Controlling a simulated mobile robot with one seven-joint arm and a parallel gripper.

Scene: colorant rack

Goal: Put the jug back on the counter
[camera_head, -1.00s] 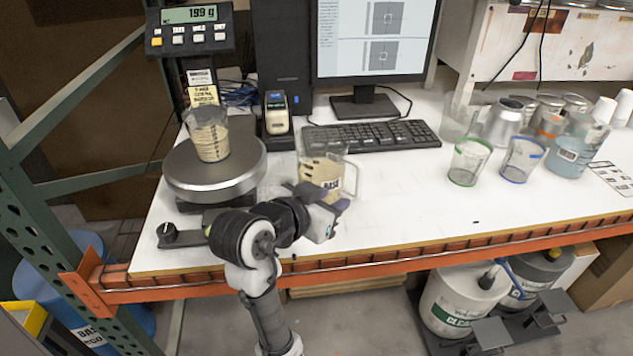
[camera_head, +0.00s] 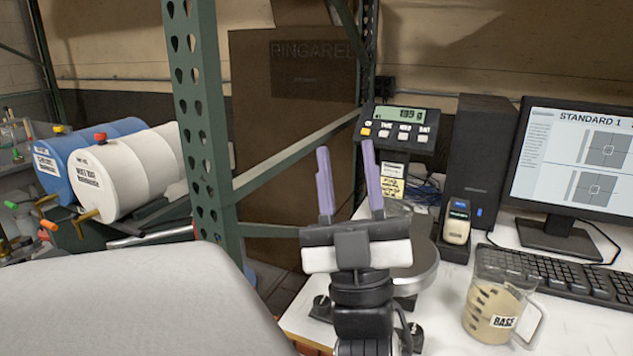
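The jug (camera_head: 492,308) is a clear measuring jug with a "BASE" label and beige contents. It stands upright on the white counter (camera_head: 577,322) at the lower right, with its handle toward the right. My gripper (camera_head: 348,185) is raised left of the jug, its two purple fingers pointing up and spread apart with nothing between them. It is apart from the jug. My gripper and wrist hide part of the scale and most of the cup on it.
The scale's round plate (camera_head: 424,268) is behind my wrist, under its display (camera_head: 398,128). A keyboard (camera_head: 560,278) and monitor (camera_head: 580,165) stand right. A green rack post (camera_head: 205,130) is left of my gripper, with blue and white drums (camera_head: 135,170) beyond.

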